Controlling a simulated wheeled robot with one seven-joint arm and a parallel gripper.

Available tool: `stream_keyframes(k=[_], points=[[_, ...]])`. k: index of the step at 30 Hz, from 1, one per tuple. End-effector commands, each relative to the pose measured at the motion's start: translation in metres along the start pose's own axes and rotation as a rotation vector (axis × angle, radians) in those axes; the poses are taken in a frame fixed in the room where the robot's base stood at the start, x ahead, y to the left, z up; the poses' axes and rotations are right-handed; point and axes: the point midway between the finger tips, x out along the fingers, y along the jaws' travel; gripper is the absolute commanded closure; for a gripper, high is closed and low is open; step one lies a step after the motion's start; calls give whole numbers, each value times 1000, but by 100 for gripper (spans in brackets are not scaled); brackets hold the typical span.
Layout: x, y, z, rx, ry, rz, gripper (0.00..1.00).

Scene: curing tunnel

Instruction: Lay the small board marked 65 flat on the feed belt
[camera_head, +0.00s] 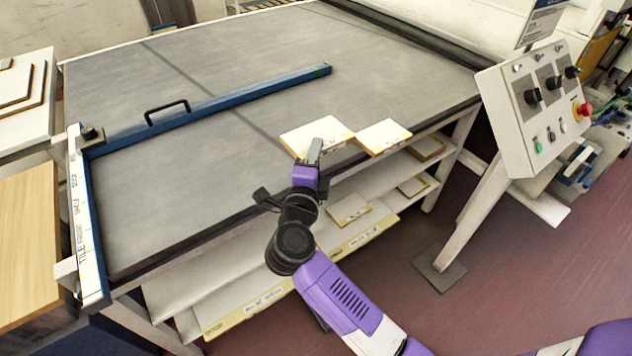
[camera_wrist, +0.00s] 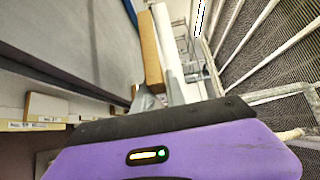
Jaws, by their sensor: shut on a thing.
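My gripper (camera_head: 315,150) is at the front edge of the broad grey feed belt (camera_head: 220,80), shut on a small pale board (camera_head: 308,134). In the wrist view the held board (camera_wrist: 151,50) shows edge-on beyond my gripper (camera_wrist: 160,98). The belt (camera_wrist: 70,45) lies to its left there. A second pale board (camera_head: 383,136) shows just right of the held one, by the belt's front edge. I cannot read a number on either board. I cannot tell whether the held board touches the belt.
A blue bar (camera_head: 235,98) with a black handle crosses the belt. A white labelled rail (camera_head: 85,225) runs along its left side. Shelves below hold several boards, one of them pale (camera_head: 348,210). A control box (camera_head: 535,110) stands at the right. Much of the belt is bare.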

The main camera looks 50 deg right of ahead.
Motion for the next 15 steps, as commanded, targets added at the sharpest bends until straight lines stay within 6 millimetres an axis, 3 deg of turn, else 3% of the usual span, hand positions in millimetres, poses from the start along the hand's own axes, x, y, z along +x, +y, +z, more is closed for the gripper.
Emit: stream_keyframes(k=[1,6,15], points=[[0,15,0,-4,-1,2,100],[0,45,0,-2,-1,1,100],[0,73,0,-2,-1,1,100]])
